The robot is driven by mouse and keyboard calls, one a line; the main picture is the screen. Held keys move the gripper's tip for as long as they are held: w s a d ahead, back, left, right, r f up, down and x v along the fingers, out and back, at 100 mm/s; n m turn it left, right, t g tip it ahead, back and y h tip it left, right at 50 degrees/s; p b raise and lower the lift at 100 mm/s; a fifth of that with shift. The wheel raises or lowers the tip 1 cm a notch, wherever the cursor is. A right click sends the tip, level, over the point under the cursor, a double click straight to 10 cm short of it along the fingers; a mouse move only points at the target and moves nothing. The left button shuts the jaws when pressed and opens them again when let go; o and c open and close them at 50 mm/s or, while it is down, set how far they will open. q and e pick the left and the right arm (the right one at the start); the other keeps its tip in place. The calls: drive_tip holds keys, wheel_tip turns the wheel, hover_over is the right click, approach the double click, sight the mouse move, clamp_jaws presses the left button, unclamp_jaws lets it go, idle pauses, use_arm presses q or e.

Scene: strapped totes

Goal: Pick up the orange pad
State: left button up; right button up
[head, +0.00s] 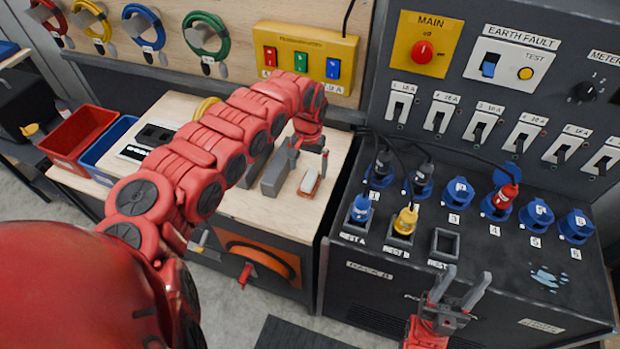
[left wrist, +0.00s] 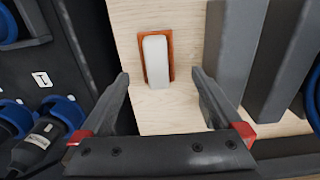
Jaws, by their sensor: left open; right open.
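The orange pad (head: 311,184) lies on the light wooden bench top (head: 245,203), near its right edge. In the left wrist view the orange pad (left wrist: 170,45) shows as an orange base with a white block on top. My left gripper (head: 309,160) is open above and just behind the pad in the head view. In the left wrist view my left gripper's fingers (left wrist: 160,78) stand apart, with the pad's near end between or just beyond their tips. I see no clear contact. My right gripper (head: 467,276) is open and empty in front of the dark socket panel.
Grey upright blocks (head: 278,172) stand close to the pad's left. A dark panel (head: 375,285) with blue sockets and plugs is to the right, beyond a gap. Red (head: 76,136) and blue bins (head: 98,160) sit at the left. Black cables hang behind the sockets.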

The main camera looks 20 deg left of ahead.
sight(311, 177)
use_arm(q)
drive_tip(key=shift+f, duration=0.3)
drive_tip(key=shift+s+d+f+p, duration=0.15)
drive_tip(key=shift+f+p, duration=0.3)
drive_tip(key=shift+p, duration=0.05)
drive_tip(key=f+p, duration=0.1)
drive_tip(key=f, duration=0.2)
drive_tip(key=shift+d+f, duration=0.2)
drive_tip(key=shift+a+f, duration=0.15)
drive_tip(key=shift+f, duration=0.35)
drive_tip(key=shift+c, duration=0.3)
drive_tip(key=c, duration=1.3)
drive_tip(key=shift+r, duration=0.1)
